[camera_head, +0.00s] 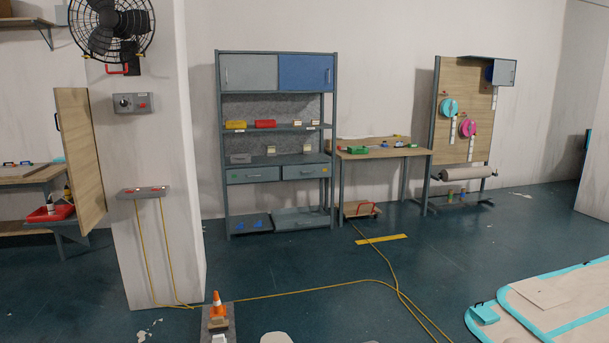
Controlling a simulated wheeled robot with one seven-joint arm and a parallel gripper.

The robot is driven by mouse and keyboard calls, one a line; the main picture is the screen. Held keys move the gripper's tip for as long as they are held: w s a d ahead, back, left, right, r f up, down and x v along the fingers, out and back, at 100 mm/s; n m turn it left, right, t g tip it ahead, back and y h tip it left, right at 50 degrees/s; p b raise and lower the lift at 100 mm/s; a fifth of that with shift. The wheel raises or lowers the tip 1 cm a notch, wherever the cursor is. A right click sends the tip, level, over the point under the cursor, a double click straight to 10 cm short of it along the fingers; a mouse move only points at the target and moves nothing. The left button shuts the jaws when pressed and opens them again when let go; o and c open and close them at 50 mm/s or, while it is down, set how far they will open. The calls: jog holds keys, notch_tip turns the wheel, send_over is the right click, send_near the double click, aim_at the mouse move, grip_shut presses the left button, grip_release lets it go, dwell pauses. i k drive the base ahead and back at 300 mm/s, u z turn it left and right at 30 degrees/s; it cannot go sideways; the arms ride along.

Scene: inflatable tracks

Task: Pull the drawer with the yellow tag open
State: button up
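A grey metal shelf unit (219,120) stands against the back wall, left of centre. It has two grey drawers side by side at mid height, and both look closed. The right drawer (304,171) has a handle at its front and a small yellowish mark, seemingly the yellow tag (324,169), near its right end. The left drawer (252,175) has a handle and a small green mark (235,179) near its left end. My gripper is not in this view.
A wooden workbench (410,153) stands right of the shelf, with a small wheeled dolly (360,209) beneath it. A yellow cable (300,291) crosses the floor. An orange cone (217,304) stands in front. Open floor (290,255) lies before the shelf.

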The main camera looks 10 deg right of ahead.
aim_at(298, 170)
jog(key=z, duration=0.5)
jog(key=k, duration=0.6)
jog(key=z, duration=0.6)
jog(key=i, duration=1.5)
jog(key=u, duration=0.4)
jog(key=i, duration=2.6)
jog(key=u, duration=1.1)
jog(key=i, duration=2.1)
jog(key=z, duration=0.3)
jog(key=i, duration=3.05)
jog(key=z, duration=0.15)
